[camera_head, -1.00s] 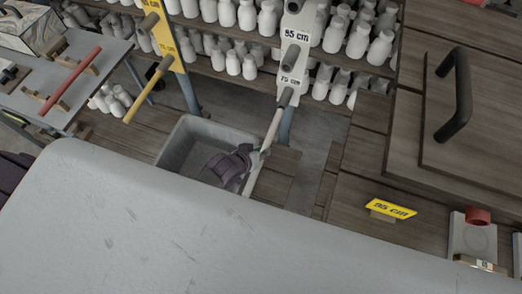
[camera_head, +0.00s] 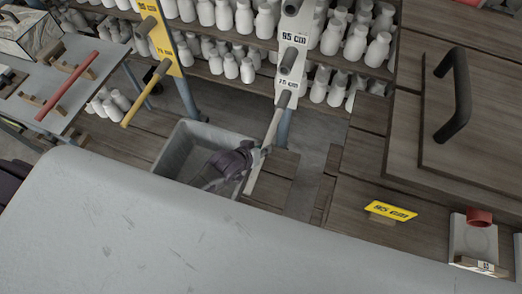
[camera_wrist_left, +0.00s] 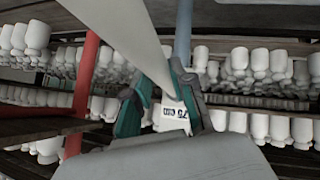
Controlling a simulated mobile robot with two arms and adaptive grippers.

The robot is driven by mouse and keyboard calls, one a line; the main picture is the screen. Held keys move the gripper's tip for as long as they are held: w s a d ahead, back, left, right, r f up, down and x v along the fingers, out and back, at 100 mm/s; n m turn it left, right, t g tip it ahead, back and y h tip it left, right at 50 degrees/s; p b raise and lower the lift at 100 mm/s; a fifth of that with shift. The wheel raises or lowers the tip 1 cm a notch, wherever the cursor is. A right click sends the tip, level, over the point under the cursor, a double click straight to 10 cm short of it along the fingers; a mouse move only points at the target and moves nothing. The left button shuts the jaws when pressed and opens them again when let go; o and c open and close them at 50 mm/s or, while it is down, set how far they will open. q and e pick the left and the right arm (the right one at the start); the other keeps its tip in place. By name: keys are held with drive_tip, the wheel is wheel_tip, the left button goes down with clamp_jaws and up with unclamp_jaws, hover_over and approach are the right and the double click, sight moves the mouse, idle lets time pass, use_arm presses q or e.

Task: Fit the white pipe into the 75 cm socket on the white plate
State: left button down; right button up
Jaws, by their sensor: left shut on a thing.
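The white plate (camera_head: 290,67) hangs upright in front of the shelves, with dark sockets and labels reading 95 cm and 75 cm. The 75 cm socket (camera_head: 284,98) is the lower one. The white pipe (camera_head: 274,127) slants up to it, and its upper end meets or overlaps the socket's mouth; I cannot tell how far inside it is. My left gripper (camera_head: 264,150) is shut on the pipe's lower part, over the grey bin. In the left wrist view the pipe (camera_wrist_left: 126,38) runs down between the fingers, with the 75 label behind. My right gripper is out of view.
A grey bin (camera_head: 174,160) stands below my left gripper. A yellow plate (camera_head: 163,42) with a yellow pipe (camera_head: 146,103) is to the left. A red pipe (camera_head: 68,84) rests on a side bench. A pale rounded surface fills the front.

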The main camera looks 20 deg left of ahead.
sight(270, 130)
use_arm(q)
drive_tip(key=shift+w+d+b, duration=0.1)
drive_tip(key=shift+w+b, duration=0.6)
drive_tip(key=shift+w, duration=1.65)
drive_tip(key=shift+w+b, duration=0.65)
drive_tip(key=shift+w, duration=1)
drive_tip(key=c, duration=0.9)
unclamp_jaws()
drive_tip(key=shift+s, duration=0.1)
drive_tip(key=shift+s+r, duration=0.15)
drive_tip(key=shift+s, duration=0.1)
drive_tip(key=v, duration=1.1)
drive_tip(key=shift+r, duration=0.2)
drive_tip(key=shift+s, duration=0.1)
